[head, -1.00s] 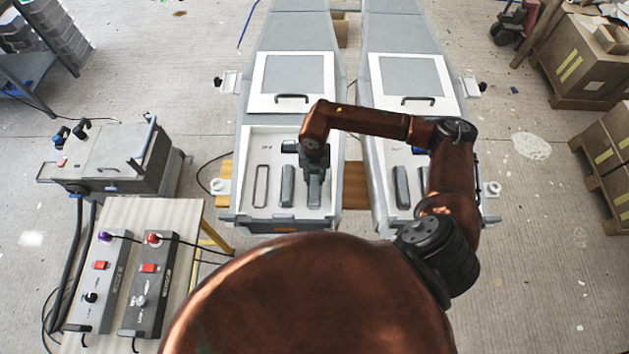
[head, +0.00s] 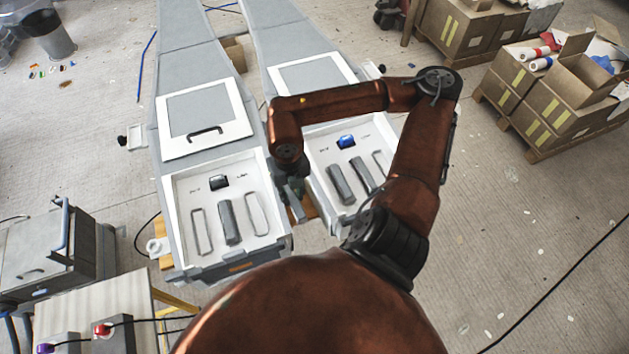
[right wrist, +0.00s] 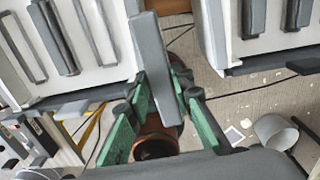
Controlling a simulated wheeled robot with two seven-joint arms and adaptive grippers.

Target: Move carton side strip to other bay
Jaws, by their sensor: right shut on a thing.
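My right gripper (right wrist: 168,108) is shut on a grey strip (right wrist: 158,62), a long flat bar between its green fingers. In the head view the held strip (head: 295,204) hangs in the gap between two bays. The left bay (head: 180,258) has one grey strip (head: 229,222) in its middle, with an empty outlined slot (head: 201,232) on its left and another (head: 257,214) on its right. The right bay (head: 322,208) has two grey strips, one at left (head: 340,184) and one in the middle (head: 364,175), and an outlined slot (head: 382,163) at right. My left gripper is not in view.
A pallet of cartons (head: 545,110) stands at the right. A grey machine (head: 48,250) and a bench with control boxes (head: 105,296) stand at lower left. Hinged white-framed lids (head: 203,118) lie behind each bay. The floor at right is mostly clear.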

